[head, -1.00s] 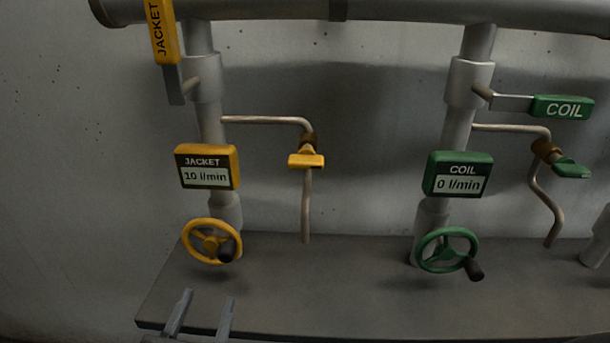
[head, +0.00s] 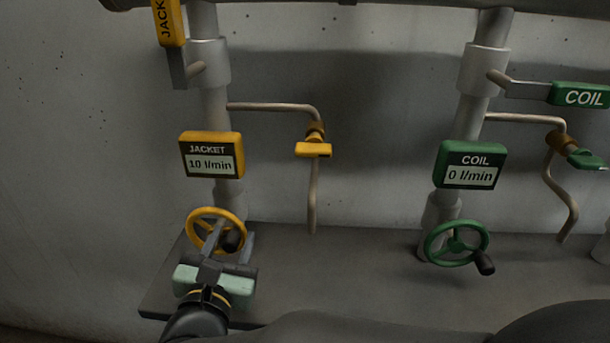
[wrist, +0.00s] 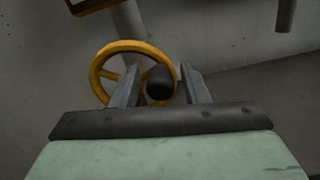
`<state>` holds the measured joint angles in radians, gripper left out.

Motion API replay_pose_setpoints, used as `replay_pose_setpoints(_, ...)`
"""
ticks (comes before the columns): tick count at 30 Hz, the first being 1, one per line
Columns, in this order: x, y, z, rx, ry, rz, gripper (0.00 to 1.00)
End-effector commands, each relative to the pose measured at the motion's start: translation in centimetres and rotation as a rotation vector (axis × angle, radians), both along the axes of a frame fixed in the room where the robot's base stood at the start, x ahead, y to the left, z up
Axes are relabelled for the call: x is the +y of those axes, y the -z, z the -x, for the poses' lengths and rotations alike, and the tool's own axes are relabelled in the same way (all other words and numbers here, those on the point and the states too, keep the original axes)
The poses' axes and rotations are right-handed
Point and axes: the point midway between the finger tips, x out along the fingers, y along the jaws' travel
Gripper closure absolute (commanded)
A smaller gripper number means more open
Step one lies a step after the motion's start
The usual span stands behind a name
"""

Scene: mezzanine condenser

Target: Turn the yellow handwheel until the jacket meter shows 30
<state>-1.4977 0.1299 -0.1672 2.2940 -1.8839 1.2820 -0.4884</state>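The yellow handwheel (head: 193,228) sits low on the left pipe, with a dark knob (head: 233,241) at its lower right. The wheel also shows in the wrist view (wrist: 97,76), its knob (wrist: 160,82) between my fingers. The yellow jacket meter (head: 211,155) above it reads 10 l/min. My gripper (head: 232,243) is open in front of the wheel, one finger on each side of the knob. Whether a finger touches the knob I cannot tell. My gripper body hides the wheel's lower part.
The green coil meter (head: 470,165) reads 0 l/min, above a green handwheel (head: 456,243). A yellow-handled small valve (head: 313,149) is on a thin bent pipe to the right. The yellow jacket lever (head: 168,22) hangs above. The grey ledge (head: 340,275) between the wheels is bare.

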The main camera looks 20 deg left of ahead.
Motion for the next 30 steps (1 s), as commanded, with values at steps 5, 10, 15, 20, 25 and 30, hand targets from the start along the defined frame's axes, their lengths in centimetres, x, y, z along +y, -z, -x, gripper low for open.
replay_pose_setpoints(5,0.0,0.0,0.0,0.0,0.0,0.0,0.99)
replay_pose_setpoints(10,0.0,-0.1,0.0,-0.001,0.0,0.005,0.99)
replay_pose_setpoints(15,0.0,-0.5,0.0,-0.008,0.001,0.043,0.99)
replay_pose_setpoints(20,0.2,-1.0,0.0,-0.022,0.003,0.126,0.99)
replay_pose_setpoints(25,0.5,-1.7,0.1,-0.046,0.003,0.262,0.99)
replay_pose_setpoints(30,1.0,-2.3,0.2,-0.076,0.002,0.42,0.99)
